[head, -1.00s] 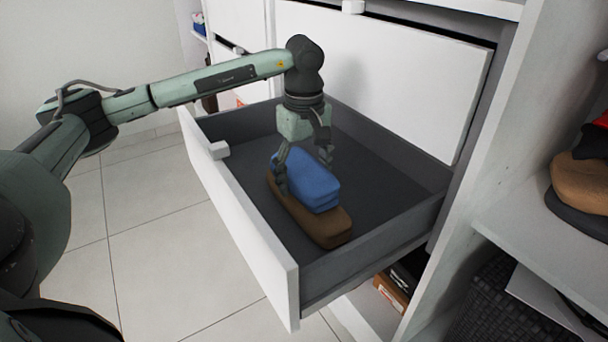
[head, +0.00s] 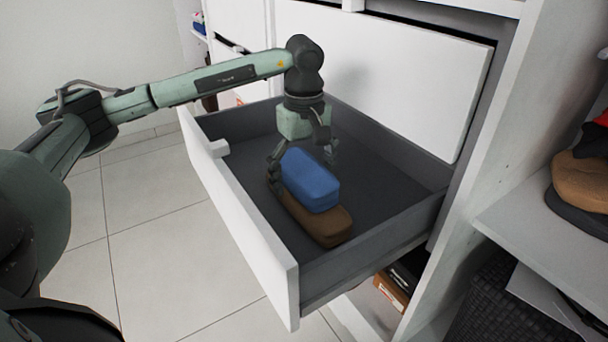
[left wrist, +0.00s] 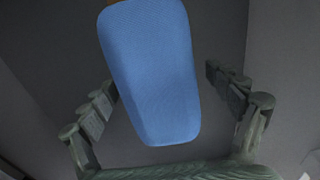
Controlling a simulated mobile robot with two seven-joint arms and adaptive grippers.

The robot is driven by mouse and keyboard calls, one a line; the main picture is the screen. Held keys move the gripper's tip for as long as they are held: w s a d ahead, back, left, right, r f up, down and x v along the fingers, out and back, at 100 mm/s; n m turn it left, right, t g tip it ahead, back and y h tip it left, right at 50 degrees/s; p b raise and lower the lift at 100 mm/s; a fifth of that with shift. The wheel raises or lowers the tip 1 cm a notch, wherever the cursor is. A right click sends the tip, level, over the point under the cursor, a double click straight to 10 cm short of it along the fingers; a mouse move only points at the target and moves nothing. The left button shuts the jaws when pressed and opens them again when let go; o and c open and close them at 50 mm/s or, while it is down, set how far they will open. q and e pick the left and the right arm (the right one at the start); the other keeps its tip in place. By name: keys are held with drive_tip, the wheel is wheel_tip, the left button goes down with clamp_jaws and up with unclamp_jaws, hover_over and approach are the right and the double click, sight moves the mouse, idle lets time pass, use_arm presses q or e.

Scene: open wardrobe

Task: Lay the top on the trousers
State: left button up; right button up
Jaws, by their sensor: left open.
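The blue folded top (head: 311,181) lies on the brown folded trousers (head: 326,229) inside the open drawer. The trousers stick out beyond the top at the near end. The left wrist view shows the top (left wrist: 150,70) from above, with only a sliver of brown at its far end. My left gripper (head: 303,166) is open above the far end of the stack, one finger on each side. My right gripper is not in view.
The pulled-out drawer (head: 240,220) has a white front and dark grey walls close around the stack. Its dark floor is free to the right of the stack. A shelf with folded brown clothing (head: 580,180) stands at the far right. A box (head: 391,290) sits below the drawer.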

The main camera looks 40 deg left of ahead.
sight(304, 167)
use_arm(q)
drive_tip(key=shift+r, duration=0.1)
idle(0.3)
wheel_tip(304, 167, up, 9)
drive_tip(key=p, duration=0.6)
idle(0.3)
